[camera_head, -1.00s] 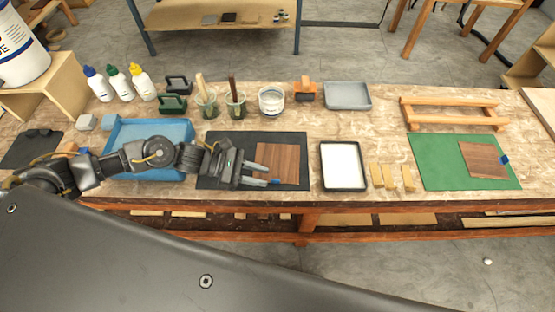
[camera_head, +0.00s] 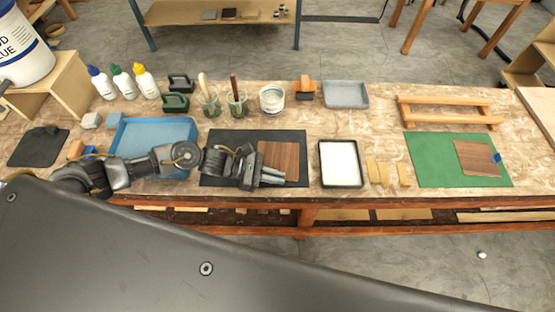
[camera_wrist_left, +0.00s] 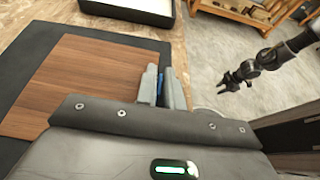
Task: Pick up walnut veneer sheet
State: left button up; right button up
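A walnut veneer sheet (camera_head: 282,160) lies on a dark mat (camera_head: 225,138), and also shows in the left wrist view (camera_wrist_left: 75,85). My left gripper (camera_head: 272,175) is at the sheet's near edge. In the left wrist view its two fingers (camera_wrist_left: 162,88) are close together, with a small blue tab (camera_wrist_left: 160,86) between them at the sheet's edge. The sheet looks flat on the mat. A second walnut sheet (camera_head: 474,158) with a blue tab lies on a green mat (camera_head: 430,160). My right gripper (camera_wrist_left: 228,81) shows only in the left wrist view, fingers apart and empty, away from the table.
A white-filled tray (camera_head: 341,164) stands just right of the dark mat, with wooden blocks (camera_head: 385,173) beyond. A blue tray (camera_head: 140,133) lies under my left arm. Cups (camera_head: 237,103), bottles (camera_head: 124,82) and a wooden rack (camera_head: 450,112) stand behind.

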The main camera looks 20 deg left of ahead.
pick_arm(q)
grip_shut()
jog(key=shift+r, duration=0.1)
jog(key=shift+r+b, duration=0.4)
jog(key=shift+b, duration=0.1)
jog(key=s+d+r+b, duration=0.5)
jog(key=s+d+r, duration=0.4)
jog(key=s+r, duration=0.2)
jog(key=shift+r, duration=0.55)
jog(key=shift+w, duration=0.1)
